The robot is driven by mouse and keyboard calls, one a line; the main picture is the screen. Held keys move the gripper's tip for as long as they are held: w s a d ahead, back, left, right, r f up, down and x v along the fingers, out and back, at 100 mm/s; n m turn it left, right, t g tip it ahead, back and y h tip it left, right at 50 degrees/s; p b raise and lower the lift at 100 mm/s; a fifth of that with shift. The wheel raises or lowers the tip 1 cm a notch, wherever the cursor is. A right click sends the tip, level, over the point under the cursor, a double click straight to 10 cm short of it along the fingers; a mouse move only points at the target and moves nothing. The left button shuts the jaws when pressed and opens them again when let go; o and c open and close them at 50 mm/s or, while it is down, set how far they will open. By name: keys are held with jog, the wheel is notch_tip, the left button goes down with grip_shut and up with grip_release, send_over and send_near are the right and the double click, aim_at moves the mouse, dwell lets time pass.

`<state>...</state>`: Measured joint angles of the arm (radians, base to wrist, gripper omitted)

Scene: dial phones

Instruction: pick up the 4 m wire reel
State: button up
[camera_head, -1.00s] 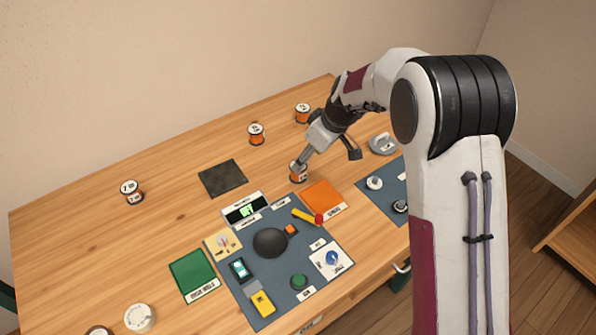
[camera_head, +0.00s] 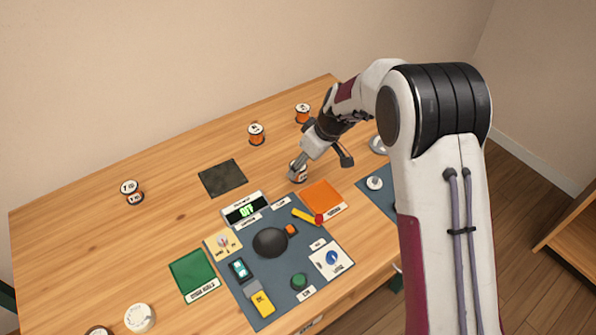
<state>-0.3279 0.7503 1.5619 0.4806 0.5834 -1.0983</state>
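Several wire reels with white tops and orange-brown windings stand on the wooden table; their labels are too small to read surely, so I cannot tell which is the 4 m one. One reel (camera_head: 299,177) stands just behind the orange pad, and my gripper (camera_head: 297,164) is down at its top, partly covering it. I cannot tell whether the fingers are open or closed around it. Other reels stand at the back right (camera_head: 302,113), at the back middle (camera_head: 256,135) and alone at the left (camera_head: 132,192).
A blue-grey board (camera_head: 270,285) with a black dome, switches and a lit display (camera_head: 245,210) lies in front. A dark mat (camera_head: 223,178) lies left of my gripper, and a green pad (camera_head: 193,274) at front left. The table's left part is mostly clear.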

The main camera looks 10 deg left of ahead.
jog(key=shift+a+x, duration=0.2)
jog(key=shift+x, duration=1.9)
jog(key=shift+s, duration=0.15)
jog(key=c, duration=1.2)
